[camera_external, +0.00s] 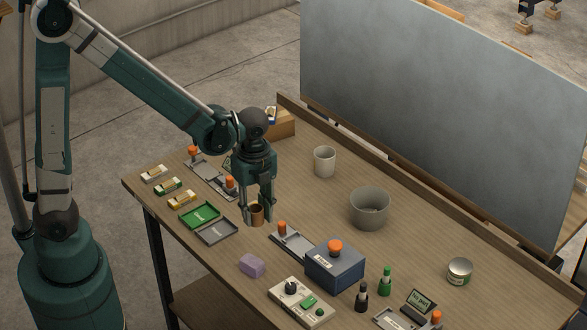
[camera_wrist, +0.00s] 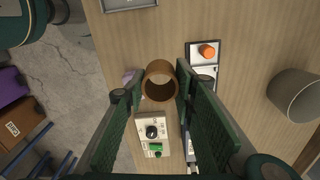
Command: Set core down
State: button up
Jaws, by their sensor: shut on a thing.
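The core (camera_external: 257,214) is a short brown cardboard tube with an open hollow end. My gripper (camera_external: 256,212) is shut on it, one finger on each side, above the wooden table (camera_external: 320,213).
A grey tray (camera_external: 217,231) and green tray (camera_external: 199,215) lie left of my gripper. A grey fixture with an orange knob (camera_external: 293,239) and a blue box (camera_external: 335,266) stand to the right. A purple block (camera_external: 252,265), control box (camera_external: 300,302) and grey bin (camera_external: 369,209) are nearby.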

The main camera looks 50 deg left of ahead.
send_over(238, 252)
jog(key=f, duration=0.1)
jog(key=shift+d+f, duration=0.1)
dwell(0.4)
jog(key=shift+f+b, duration=0.65)
jog(key=shift+f, duration=2.15)
jog(key=shift+f, duration=0.1)
jog(key=shift+f+b, duration=0.35)
jog(key=shift+f, duration=1.65)
jog(key=shift+f, duration=0.2)
jog(key=o, duration=0.7)
jog(key=shift+r, duration=0.15)
